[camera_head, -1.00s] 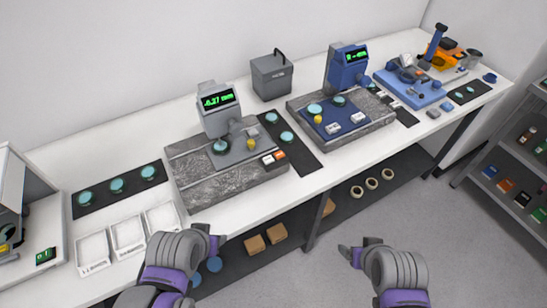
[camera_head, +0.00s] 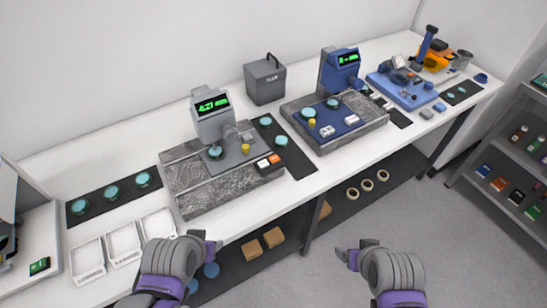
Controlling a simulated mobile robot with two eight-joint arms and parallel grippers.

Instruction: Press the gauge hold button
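A grey gauge station (camera_head: 212,118) with a lit green readout stands on a mottled granite plate (camera_head: 195,190) at centre left of the bench. A small white button and an orange button (camera_head: 274,158) sit at the plate's front right; I cannot read their labels. A blue gauge station (camera_head: 341,72) stands further right, with two white buttons (camera_head: 327,131) on its blue base. My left gripper (camera_head: 208,247) is at the bench's front edge, below the grey station's plate and apart from the buttons. My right gripper (camera_head: 347,255) is over the floor, clear of the bench. Neither gripper visibly holds anything.
White trays (camera_head: 123,241) and a black mat with teal discs (camera_head: 100,205) lie at left. A grey box with a handle (camera_head: 265,80) stands between the stations. A blue fixture (camera_head: 405,88) is at far right. A shelf (camera_head: 500,170) stands right; the floor between is clear.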

